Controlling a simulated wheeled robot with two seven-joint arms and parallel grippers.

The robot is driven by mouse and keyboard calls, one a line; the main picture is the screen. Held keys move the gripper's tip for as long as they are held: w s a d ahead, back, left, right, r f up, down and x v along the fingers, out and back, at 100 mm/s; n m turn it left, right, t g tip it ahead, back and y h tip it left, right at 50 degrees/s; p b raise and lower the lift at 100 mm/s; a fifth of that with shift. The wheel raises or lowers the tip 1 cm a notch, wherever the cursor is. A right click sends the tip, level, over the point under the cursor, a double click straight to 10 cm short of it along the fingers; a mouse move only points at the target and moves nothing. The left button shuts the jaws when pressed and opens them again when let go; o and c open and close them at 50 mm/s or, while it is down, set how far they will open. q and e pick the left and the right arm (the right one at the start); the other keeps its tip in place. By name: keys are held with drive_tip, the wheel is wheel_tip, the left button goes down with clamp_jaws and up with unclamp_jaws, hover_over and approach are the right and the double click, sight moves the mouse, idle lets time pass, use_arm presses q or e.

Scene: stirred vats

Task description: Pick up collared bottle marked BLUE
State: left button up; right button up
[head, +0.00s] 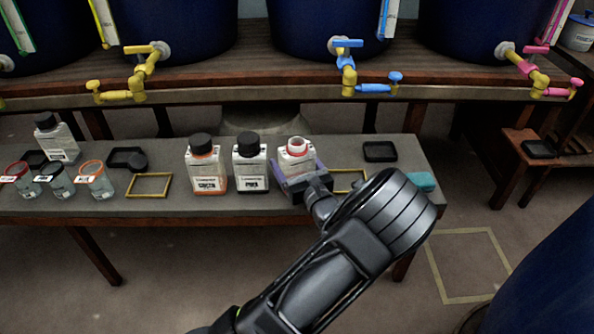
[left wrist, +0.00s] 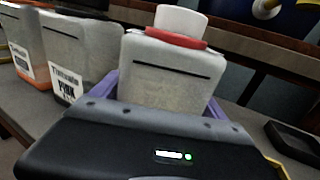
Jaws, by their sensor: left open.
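A pale bottle (head: 296,154) with a red collar and a white neck, without a black cap, stands on the grey bench. Its front label is hidden behind my gripper, so I cannot read its mark. My left gripper (head: 300,172) is open, with a purple finger on each side of this bottle. In the left wrist view the bottle (left wrist: 168,72) stands upright between the fingers, close in front of the palm. I cannot tell whether the fingers touch it. My right gripper is not in view.
Left of it stand two black-capped bottles, one marked PINK (head: 250,163) and one with an orange base (head: 206,165). A yellow frame (head: 149,186), a black tray (head: 380,151) and a teal block (head: 421,181) lie on the bench (head: 340,214). Vats with coloured taps (head: 347,75) stand behind.

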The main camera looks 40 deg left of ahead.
use_arm(q)
drive_tip(key=shift+w+a, duration=0.2)
drive_tip(key=shift+a, duration=0.05)
idle(0.4)
drive_tip(key=c, duration=1)
